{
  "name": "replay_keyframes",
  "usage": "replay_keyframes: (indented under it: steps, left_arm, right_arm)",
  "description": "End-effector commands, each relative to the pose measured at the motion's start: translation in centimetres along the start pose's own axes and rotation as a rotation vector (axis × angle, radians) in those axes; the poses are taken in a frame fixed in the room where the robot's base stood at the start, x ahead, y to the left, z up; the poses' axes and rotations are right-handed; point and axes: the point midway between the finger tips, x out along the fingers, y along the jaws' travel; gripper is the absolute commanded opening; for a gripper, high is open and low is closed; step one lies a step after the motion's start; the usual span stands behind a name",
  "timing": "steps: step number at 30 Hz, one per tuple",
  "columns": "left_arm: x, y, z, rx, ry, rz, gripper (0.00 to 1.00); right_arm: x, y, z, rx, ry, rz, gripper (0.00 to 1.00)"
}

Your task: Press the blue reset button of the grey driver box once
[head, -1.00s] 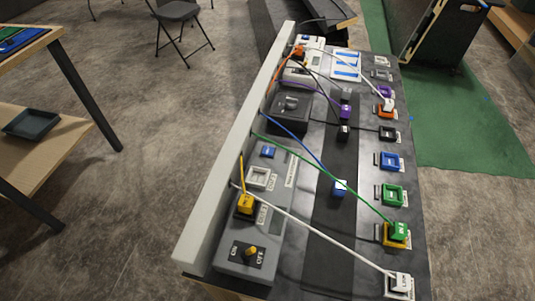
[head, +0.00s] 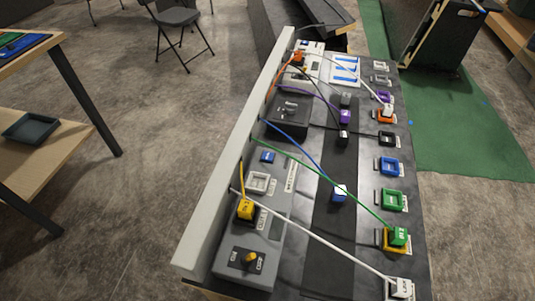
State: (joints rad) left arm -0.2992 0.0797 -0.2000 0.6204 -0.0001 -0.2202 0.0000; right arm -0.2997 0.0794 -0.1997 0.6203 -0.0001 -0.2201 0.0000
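The grey driver box (head: 268,228) lies along the left part of the black console top, against a light grey upright panel. Its blue reset button (head: 268,157) is near the box's far end, just beyond an empty white-framed socket (head: 257,183). A yellow plug (head: 246,209) sits in the box nearer to me. An ON/OFF switch with a yellow knob (head: 250,258) is at the near end. Neither of my grippers shows in the head view. The blue button is unobstructed in this view.
Blue (head: 339,193), green (head: 397,236) and white (head: 401,288) plugs trail cables across the console. The light grey panel (head: 225,170) rises along the left edge. A wooden side table (head: 55,150) with a dark tray (head: 30,127) stands left, with open floor between.

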Motion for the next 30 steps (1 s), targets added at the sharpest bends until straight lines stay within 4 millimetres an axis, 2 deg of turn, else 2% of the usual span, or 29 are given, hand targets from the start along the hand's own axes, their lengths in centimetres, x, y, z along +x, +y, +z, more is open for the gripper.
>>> replay_keyframes:
  steps: [1, 11, 30]
  left_arm:
    - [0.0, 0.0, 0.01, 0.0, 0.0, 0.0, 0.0]
    - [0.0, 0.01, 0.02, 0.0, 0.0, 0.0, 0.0]
    - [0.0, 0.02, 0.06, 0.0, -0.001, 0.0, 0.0]
  right_arm:
    - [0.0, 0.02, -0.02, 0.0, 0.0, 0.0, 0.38]
    - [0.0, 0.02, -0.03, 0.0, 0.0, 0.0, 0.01]
    - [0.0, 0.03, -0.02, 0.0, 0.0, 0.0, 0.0]
